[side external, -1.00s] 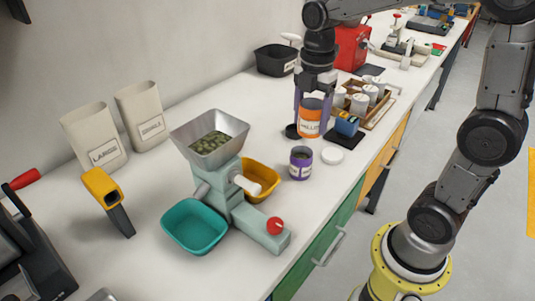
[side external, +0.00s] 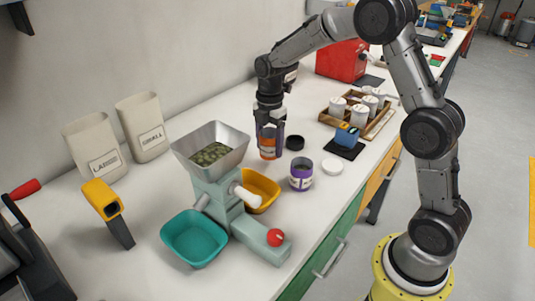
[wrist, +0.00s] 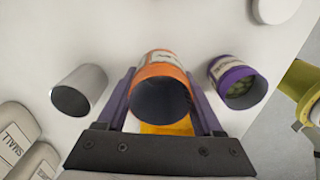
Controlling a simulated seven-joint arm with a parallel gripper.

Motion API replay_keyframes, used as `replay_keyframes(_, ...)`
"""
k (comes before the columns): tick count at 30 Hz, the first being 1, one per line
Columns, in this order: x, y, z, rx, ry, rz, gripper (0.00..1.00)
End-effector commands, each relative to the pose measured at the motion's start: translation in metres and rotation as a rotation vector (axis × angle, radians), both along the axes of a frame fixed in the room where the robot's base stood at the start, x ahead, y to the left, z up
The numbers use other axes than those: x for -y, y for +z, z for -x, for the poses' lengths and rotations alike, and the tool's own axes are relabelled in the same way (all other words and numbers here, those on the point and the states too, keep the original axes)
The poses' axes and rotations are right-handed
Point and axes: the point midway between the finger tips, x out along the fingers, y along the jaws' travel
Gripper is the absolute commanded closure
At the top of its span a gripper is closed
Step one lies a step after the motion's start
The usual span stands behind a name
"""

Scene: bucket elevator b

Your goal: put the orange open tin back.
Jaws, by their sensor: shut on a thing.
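The orange open tin (side external: 268,147) is between the fingers of my gripper (side external: 270,136), which is shut on it. It looks about upright; I cannot tell whether its base touches the bench. In the wrist view the orange tin (wrist: 162,88) shows a dark open mouth between the purple fingers of my gripper (wrist: 163,112). A purple open tin (side external: 301,175) with green contents stands to its right, and it also shows in the wrist view (wrist: 235,82).
A grey metal cup (wrist: 78,90) shows left of the orange tin in the wrist view. The mill with its metal hopper (side external: 207,141), a yellow bin (side external: 262,185) and a teal bin (side external: 194,237) stand left. A white lid (side external: 332,167), blue box (side external: 346,135) and wooden tray (side external: 378,128) stand right.

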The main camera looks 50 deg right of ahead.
Motion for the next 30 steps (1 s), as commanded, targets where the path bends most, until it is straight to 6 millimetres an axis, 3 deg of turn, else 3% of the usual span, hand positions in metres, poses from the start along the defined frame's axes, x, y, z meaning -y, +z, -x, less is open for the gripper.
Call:
replay_keyframes(5,0.001,-0.009,-0.007,-0.001,0.0,0.0,1.0)
replay_keyframes(12,0.001,-0.038,-0.007,-0.001,0.0,0.0,1.0)
replay_keyframes(24,0.001,-0.043,-0.007,-0.001,0.0,0.0,1.0)
replay_keyframes(25,0.001,-0.043,-0.007,-0.001,0.0,0.0,0.27)
replay_keyframes(29,0.001,-0.042,-0.007,-0.001,0.0,0.0,0.03)
replay_keyframes(30,0.001,-0.042,-0.007,-0.001,0.0,0.0,0.02)
